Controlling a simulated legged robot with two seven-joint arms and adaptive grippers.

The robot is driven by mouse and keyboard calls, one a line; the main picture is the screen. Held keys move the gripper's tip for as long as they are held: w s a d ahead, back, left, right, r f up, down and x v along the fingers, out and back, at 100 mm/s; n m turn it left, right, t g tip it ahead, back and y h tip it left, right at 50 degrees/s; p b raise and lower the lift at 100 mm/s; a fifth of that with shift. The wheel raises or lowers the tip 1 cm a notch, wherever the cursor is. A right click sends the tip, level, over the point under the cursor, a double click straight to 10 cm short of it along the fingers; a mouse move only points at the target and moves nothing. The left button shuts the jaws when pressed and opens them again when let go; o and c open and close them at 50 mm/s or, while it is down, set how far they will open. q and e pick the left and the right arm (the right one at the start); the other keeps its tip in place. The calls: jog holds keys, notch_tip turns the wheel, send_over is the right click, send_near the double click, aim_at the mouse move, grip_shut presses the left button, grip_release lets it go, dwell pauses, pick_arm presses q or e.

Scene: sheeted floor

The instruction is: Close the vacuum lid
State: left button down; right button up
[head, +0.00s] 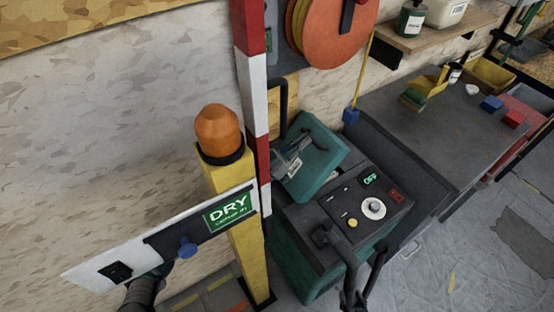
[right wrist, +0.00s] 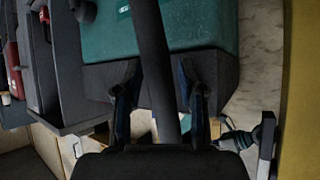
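The teal vacuum stands beside a yellow post, with a dark control panel (head: 345,215) on top. Its teal lid (head: 318,165) is tilted up at the back of the panel, so it stands open. My left gripper (head: 290,160) is at the lid's left side; contact and finger gap are unclear. My right gripper (head: 362,283) is low at the vacuum's front, by a black handle (head: 332,243). In the right wrist view its fingers (right wrist: 160,100) are apart, with a dark bar (right wrist: 153,45) between them and gaps on both sides. A teal vacuum part (right wrist: 200,25) lies beyond.
A white panel with a DRY sign (head: 228,212) and the yellow post (head: 247,260) with an orange cap (head: 218,132) stand at left, hiding part of my left arm. A grey bench (head: 430,110) is at right. Floor (head: 480,240) is clear at lower right.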

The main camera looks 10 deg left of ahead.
pick_arm(q)
jog(key=shift+w+d+f+g+y, duration=0.1)
jog(key=shift+w+f+g+y, duration=0.2)
jog(key=shift+w, duration=0.3)
jog(key=shift+s+d, duration=0.15)
jog(key=shift+s, duration=0.05)
jog(key=shift+w+d, duration=0.15)
pick_arm(e)
jog(key=shift+s+d+f+g+h, duration=0.15)
jog(key=shift+s+d+f+g, duration=0.15)
jog(key=shift+s+f+g, duration=0.3)
jog(key=shift+s+d+f+g+h, duration=0.15)
jog(key=shift+s+d+f+g, duration=0.2)
jog(key=shift+s, duration=0.3)
pick_arm(q)
jog(key=shift+f, duration=0.1)
